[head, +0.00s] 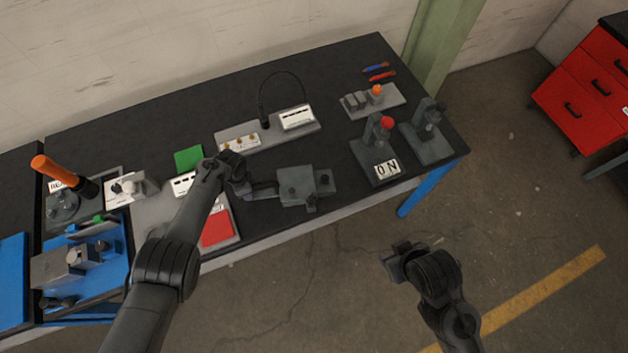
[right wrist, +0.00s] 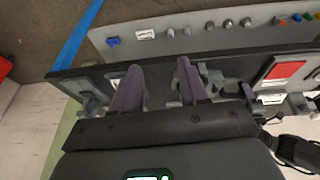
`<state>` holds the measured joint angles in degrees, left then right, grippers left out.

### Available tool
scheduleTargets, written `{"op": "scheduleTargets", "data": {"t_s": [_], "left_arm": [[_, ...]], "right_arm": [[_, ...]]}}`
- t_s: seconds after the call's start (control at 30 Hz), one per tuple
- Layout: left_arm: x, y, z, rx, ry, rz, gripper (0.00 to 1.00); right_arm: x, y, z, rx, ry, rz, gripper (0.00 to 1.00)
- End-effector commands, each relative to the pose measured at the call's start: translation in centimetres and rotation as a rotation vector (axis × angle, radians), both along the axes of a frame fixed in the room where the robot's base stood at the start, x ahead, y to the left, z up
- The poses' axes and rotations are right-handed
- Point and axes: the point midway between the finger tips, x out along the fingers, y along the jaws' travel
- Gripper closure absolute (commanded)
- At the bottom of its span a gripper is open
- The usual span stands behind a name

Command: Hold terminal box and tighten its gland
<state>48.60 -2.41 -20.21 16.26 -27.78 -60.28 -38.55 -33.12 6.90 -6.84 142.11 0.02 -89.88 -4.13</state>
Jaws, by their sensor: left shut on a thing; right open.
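The grey terminal box (head: 296,178) is at the front edge of the black bench in the head view. I cannot make out the gland clearly there.
Stands with a red knob (head: 387,122) and an ON label are right of the box. A grey panel with brass fittings (head: 238,140) lies behind it. Red (head: 216,229) and green (head: 188,158) plates lie around the left arm. Bare floor lies in front.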

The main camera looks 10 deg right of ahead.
Motion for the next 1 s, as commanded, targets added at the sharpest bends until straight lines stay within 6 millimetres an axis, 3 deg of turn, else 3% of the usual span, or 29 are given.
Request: {"op": "scheduleTargets", "data": {"t_s": [0.17,0.27,0.37,0.6,0.7,0.83,1.0], "left_arm": [[0.0,0.1,0.0,0.001,0.0,0.002,1.0],[0.0,0.1,-0.1,0.001,0.0,0.002,1.0],[0.0,0.0,-0.1,0.001,0.0,0.002,1.0],[0.0,0.0,-0.1,0.001,0.001,0.001,1.0],[-0.1,0.1,-0.1,0.001,0.001,0.002,1.0],[0.0,0.1,-0.1,0.001,0.001,0.002,1.0],[0.0,0.1,-0.1,0.001,0.001,0.002,1.0]], "right_arm": [[1.7,0.7,0.3,-0.067,-0.102,0.23,0.56],[2.8,2.5,-1.0,-0.13,-0.175,0.467,0.56],[2.8,7.2,-3.5,-0.174,-0.259,0.8,0.56],[2.1,23.9,-6.7,-0.308,-0.715,1.725,0.56],[0.6,28.4,-7.7,-0.367,-0.902,2.019,0.56],[-1.3,31.3,-9.6,-0.431,-1.096,2.333,0.56],[-2.4,31.1,-12.9,-0.494,-1.256,2.676,0.56]]}}
